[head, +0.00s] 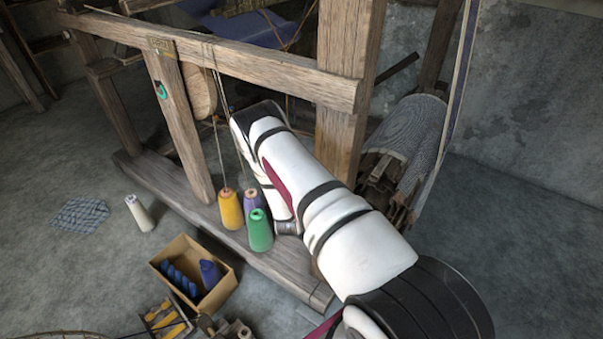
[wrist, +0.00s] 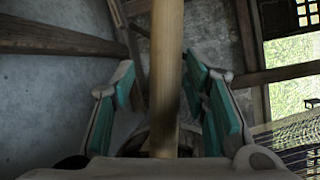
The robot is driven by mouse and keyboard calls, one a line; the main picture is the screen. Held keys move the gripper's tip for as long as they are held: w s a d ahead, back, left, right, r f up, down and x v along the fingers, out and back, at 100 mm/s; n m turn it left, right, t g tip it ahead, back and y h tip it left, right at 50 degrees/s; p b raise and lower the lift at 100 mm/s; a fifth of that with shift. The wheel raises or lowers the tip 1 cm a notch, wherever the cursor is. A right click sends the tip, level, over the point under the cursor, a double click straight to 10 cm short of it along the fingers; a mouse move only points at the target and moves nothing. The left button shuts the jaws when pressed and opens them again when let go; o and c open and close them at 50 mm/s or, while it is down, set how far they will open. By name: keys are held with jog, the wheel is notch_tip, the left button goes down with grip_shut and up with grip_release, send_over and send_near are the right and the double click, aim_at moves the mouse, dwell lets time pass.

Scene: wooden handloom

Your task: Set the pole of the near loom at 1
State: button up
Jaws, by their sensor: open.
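In the wrist view a pale brown wooden pole (wrist: 167,50) runs upright through the middle of the picture. My gripper (wrist: 161,80) has its teal-padded fingers apart, one on each side of the pole. Gaps show between the pole and both pads, so it is not gripped. My arm reaches up to the loom, and my gripper is hidden there. I cannot pick out the pole or a mark reading 1 in the head view.
Yellow (head: 230,210), green (head: 260,230) and purple thread cones stand by the loom's bottom beam, close to my arm. A cardboard box (head: 215,298) and a white cone (head: 138,213) are on the floor. A thick post (head: 345,100) rises beside my arm. Floor at left is mostly clear.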

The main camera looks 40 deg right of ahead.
jog(key=shift+s+a, duration=0.1)
jog(key=v, duration=1.1)
jog(key=shift+s+a, duration=0.3)
jog(key=shift+w, duration=0.1)
